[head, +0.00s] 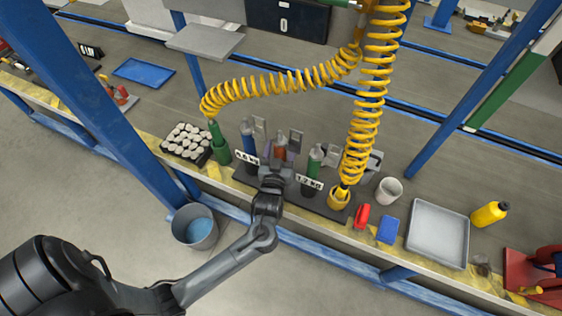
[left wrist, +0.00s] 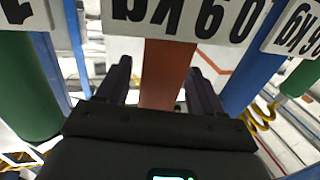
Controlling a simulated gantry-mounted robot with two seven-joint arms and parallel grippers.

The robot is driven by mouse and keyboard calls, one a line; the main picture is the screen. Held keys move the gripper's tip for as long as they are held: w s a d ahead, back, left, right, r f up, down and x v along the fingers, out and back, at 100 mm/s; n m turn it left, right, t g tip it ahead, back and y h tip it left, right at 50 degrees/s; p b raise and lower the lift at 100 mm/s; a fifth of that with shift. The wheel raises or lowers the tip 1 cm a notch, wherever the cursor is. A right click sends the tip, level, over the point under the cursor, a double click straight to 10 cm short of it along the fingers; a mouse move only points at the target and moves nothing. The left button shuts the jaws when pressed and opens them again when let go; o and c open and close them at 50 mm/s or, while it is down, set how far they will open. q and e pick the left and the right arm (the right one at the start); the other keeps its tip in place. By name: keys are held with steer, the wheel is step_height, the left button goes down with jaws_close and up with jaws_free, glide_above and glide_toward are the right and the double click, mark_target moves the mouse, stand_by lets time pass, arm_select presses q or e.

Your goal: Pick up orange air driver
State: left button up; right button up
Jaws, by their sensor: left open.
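The orange air driver (head: 280,147) stands upright in the rack between a blue driver (head: 248,132) and a green driver (head: 315,158). My left gripper (head: 273,168) is in front of it and partly hides it in the head view. In the left wrist view the orange driver (left wrist: 165,72) shows between the two spread fingers of the left gripper (left wrist: 160,80). The fingers look open, and I cannot tell whether they touch it. A white weight label (left wrist: 185,18) covers its top in that view. My right gripper is not in view.
Green and blue drivers flank the orange one closely. Yellow coiled hoses (head: 372,90) hang above the rack. A tray of white-topped parts (head: 187,141), a white cup (head: 389,190) and a grey tray (head: 438,233) stand on the bench. A bucket (head: 195,228) is on the floor.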

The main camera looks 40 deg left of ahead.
arm_select(q)
steer(key=shift+w+a, duration=0.2)
steer(key=shift+w, duration=0.15)
jaws_close()
steer(key=shift+r, duration=0.15)
